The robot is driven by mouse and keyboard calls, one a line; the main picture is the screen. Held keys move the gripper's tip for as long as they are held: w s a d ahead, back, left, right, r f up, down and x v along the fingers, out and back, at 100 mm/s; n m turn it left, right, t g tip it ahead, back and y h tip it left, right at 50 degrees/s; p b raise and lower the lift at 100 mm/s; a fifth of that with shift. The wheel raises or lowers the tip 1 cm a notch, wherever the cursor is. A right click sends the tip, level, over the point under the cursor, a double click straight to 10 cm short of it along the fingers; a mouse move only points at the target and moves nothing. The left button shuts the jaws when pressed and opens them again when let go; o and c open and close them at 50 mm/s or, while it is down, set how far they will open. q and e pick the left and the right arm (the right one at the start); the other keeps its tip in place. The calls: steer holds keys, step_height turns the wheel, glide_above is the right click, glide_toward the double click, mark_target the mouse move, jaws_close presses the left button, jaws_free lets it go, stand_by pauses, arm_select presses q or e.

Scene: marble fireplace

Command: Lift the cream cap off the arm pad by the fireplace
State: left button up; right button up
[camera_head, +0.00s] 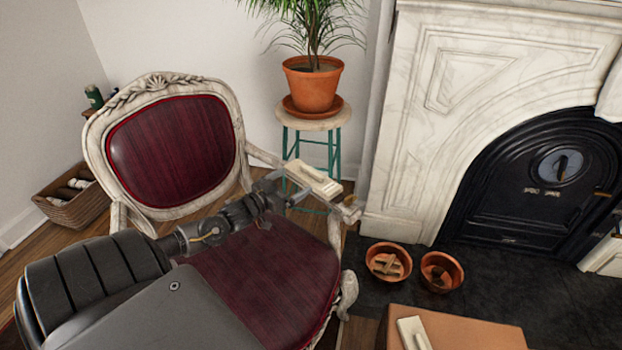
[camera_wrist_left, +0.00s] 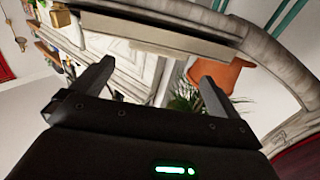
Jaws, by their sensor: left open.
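The cream cap (camera_head: 313,181) is a long pale block lying on the arm pad of the carved chair (camera_head: 168,150), on the fireplace side. Its long edge also shows near the top of the left wrist view (camera_wrist_left: 155,36). My left gripper (camera_head: 284,192) is open and empty, just to the left of the cap in the head view. In the left wrist view its two fingers (camera_wrist_left: 155,78) stand wide apart, with the cap outside them. The pad under the cap is mostly hidden. My right gripper is not in view.
A potted plant (camera_head: 313,85) stands on a teal-legged stool behind the chair arm. The marble fireplace (camera_head: 410,140) is to the right. Two terracotta bowls (camera_head: 388,262) sit on the dark hearth. An orange-brown box (camera_head: 470,332) holds another cream block (camera_head: 412,334).

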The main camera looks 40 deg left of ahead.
mark_target(310, 172)
arm_select(q)
steer(key=shift+w, duration=0.6)
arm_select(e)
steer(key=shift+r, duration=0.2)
arm_select(q)
steer(key=shift+w, duration=0.1)
steer(key=w, duration=0.4)
steer(key=shift+d+f+b, duration=0.15)
steer(key=shift+d+b, duration=0.1)
steer(key=shift+b, duration=0.15)
steer(key=shift+w, duration=0.45)
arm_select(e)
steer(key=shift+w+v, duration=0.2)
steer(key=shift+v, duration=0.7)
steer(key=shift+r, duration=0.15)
arm_select(q)
steer(key=c, duration=0.7)
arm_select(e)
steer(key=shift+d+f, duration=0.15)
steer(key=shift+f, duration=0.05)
arm_select(q)
steer(key=shift+r, duration=0.2)
